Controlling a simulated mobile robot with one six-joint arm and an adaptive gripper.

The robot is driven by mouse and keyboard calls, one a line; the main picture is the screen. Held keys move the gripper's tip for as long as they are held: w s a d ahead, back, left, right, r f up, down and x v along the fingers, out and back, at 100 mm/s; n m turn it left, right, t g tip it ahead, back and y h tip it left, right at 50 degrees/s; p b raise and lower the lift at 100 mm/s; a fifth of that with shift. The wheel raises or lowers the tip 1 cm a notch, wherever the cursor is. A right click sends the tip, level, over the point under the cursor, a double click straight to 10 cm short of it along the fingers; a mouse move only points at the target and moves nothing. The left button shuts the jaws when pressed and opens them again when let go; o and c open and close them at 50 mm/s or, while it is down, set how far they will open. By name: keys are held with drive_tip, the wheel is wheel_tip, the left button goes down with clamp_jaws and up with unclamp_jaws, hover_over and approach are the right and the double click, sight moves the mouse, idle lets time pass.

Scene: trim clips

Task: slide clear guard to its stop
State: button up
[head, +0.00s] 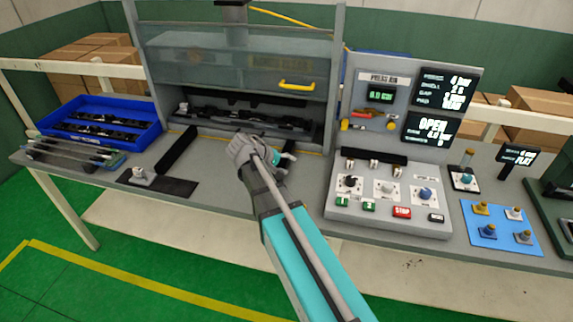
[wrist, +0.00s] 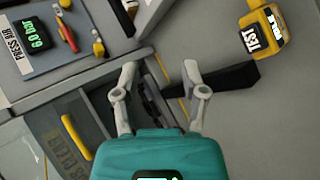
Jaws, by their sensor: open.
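The clear guard (head: 215,70) is a see-through panel in the press frame, with a yellow handle (head: 297,85) at its lower right. It stands raised, with an open gap below its lower edge where dark parts (head: 250,122) show. In the wrist view the guard (wrist: 60,152) and its yellow handle (wrist: 78,137) lie at the lower left. My gripper (head: 287,155) is in front of the press, below and apart from the handle. In the wrist view its two fingers (wrist: 160,80) are spread with nothing between them. My arm hides part of the bench.
A control panel (head: 385,200) with knobs and buttons stands right of the press; the display (head: 430,130) above it reads OPEN. A blue bin (head: 100,112) of black strips is at the left. A yellow device (wrist: 262,35) shows in the wrist view.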

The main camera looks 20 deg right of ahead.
drive_tip(key=shift+s+f, duration=0.15)
drive_tip(key=shift+s, duration=0.1)
drive_tip(key=c, duration=0.4)
drive_tip(key=s+a+f+y, duration=0.1)
drive_tip(key=s, duration=0.1)
drive_tip(key=s+a+f+y, duration=0.1)
drive_tip(key=s+y, duration=0.1)
drive_tip(key=s+a+f+m+y, duration=0.1)
drive_tip(key=s+f, duration=0.1)
drive_tip(key=shift+s+g, duration=0.2)
drive_tip(key=shift+g, duration=0.2)
clamp_jaws()
drive_tip(key=s+a+f+m+y, duration=0.1)
drive_tip(key=s+a+f+y, duration=0.1)
drive_tip(key=s+a+y, duration=0.4)
drive_tip(key=shift+s+a+f, duration=0.25)
drive_tip(key=shift+s, duration=0.45)
